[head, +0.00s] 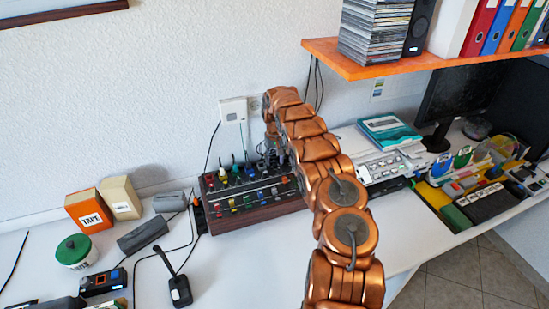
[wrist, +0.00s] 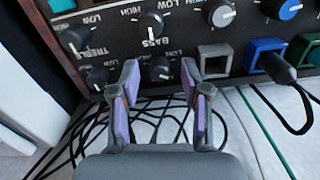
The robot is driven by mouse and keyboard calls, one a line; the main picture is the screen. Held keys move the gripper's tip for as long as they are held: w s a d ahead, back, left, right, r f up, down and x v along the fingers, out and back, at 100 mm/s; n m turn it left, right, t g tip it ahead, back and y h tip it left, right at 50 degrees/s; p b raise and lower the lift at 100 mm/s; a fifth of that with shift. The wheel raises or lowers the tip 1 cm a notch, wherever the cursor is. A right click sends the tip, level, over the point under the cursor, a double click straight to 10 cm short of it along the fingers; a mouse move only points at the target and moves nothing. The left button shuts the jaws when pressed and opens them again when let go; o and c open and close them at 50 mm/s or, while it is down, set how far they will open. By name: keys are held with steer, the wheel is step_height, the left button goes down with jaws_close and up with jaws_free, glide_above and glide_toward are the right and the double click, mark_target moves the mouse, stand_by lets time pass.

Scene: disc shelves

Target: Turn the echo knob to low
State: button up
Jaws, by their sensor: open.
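The wooden-sided mixer panel with knobs (head: 250,218) stands on the white desk in the head view. In the wrist view, its dark panel (wrist: 115,30) fills the top, with labels BASS and TREBLE readable and LOW and HIGH marks. I cannot read an ECHO label, so I cannot tell which knob is echo. My gripper (wrist: 158,72) is open, its two fingers apart at the panel's edge. A dark knob (wrist: 160,69) shows between the fingertips; I cannot tell whether they touch it. In the head view, my gripper is small and dark behind the panel, partly lost among plugs.
Black cables (wrist: 90,130) lie under the gripper. A black plug (wrist: 275,70) sticks out at the right of the panel, near colored square buttons (wrist: 265,52). An orange shelf (head: 400,62) overhangs the desk at right. A tape box (head: 90,212) stands left of the mixer.

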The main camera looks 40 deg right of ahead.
jaws_close()
stand_by(0.4)
steer(key=shift+f+n+b, duration=0.1)
steer(key=shift+n+b, duration=0.2)
steer(key=shift+b, duration=0.25)
steer(key=n+b, duration=0.2)
steer(key=b, duration=0.1)
steer(key=shift+f, duration=0.1)
steer(key=shift+n+b, duration=1.2)
steer(key=shift+n, duration=0.5)
steer(key=shift+r, duration=0.2)
jaws_free()
